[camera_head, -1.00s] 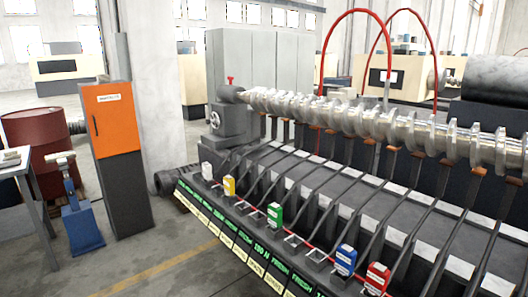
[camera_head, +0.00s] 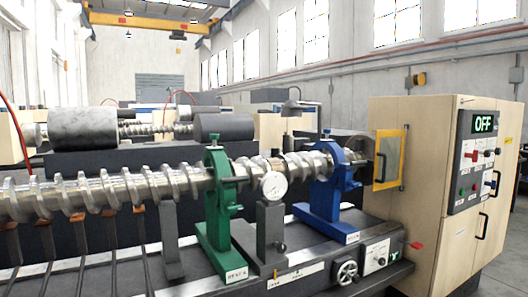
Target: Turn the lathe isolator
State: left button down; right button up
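The lathe headstock cabinet (camera_head: 414,180) stands at the right, pale wood-coloured with a dark control panel (camera_head: 476,160) on its side. A red knob or lever (camera_head: 415,245) sticks out low at the cabinet's left edge. Neither of my grippers is in view.
A yellow-framed guard (camera_head: 389,158) juts from the cabinet. Floor shows at the far right.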

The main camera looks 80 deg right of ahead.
aim_at(474, 156)
jog(key=z, duration=3.8)
jog(key=i+l+z, duration=0.15)
jog(key=i, duration=0.4)
